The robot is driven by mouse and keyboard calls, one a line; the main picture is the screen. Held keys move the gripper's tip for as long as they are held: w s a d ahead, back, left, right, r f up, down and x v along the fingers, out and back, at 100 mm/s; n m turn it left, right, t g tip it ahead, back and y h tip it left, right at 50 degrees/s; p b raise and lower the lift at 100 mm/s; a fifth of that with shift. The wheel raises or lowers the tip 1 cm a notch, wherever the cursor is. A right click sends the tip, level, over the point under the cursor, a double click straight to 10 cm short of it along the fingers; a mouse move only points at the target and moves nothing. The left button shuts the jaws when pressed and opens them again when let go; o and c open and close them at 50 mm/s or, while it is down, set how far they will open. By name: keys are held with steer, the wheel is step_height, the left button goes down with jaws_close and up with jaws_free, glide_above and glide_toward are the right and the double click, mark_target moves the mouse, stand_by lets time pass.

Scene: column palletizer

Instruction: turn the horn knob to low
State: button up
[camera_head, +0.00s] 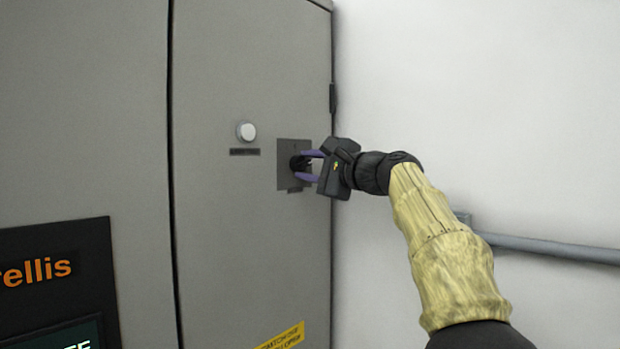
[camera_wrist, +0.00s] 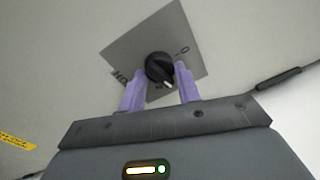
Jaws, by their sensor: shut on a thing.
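The horn knob (camera_wrist: 160,68) is a black round knob with a white pointer mark, set on a square grey plate (camera_wrist: 128,45). In the wrist view its pointer aims toward the lower right, toward my gripper's body. Lettering shows on the plate at both sides of the knob, partly covered by the fingers. In the head view the knob (camera_head: 297,163) is a dark shape on the plate (camera_head: 293,150), partly hidden by my gripper. My gripper (camera_head: 303,164) has its two purple fingers on either side of the knob, shut on it; they also show in the wrist view (camera_wrist: 160,82).
The plate is on a grey cabinet door (camera_head: 235,230) near its right edge. A white round button (camera_head: 246,131) with a dark label is left of the plate. A hinge (camera_head: 333,98) is above right. A grey pipe (camera_head: 550,247) runs along the white wall.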

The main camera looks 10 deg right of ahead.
steer(key=shift+n+b, duration=0.5)
steer(key=shift+n, duration=0.8)
steer(key=shift+r, duration=0.1)
steer(key=o, duration=1)
steer(key=b+v, duration=0.7)
steer(key=v, duration=1)
steer(key=shift+s+d, duration=0.1)
steer(key=shift+d, duration=0.05)
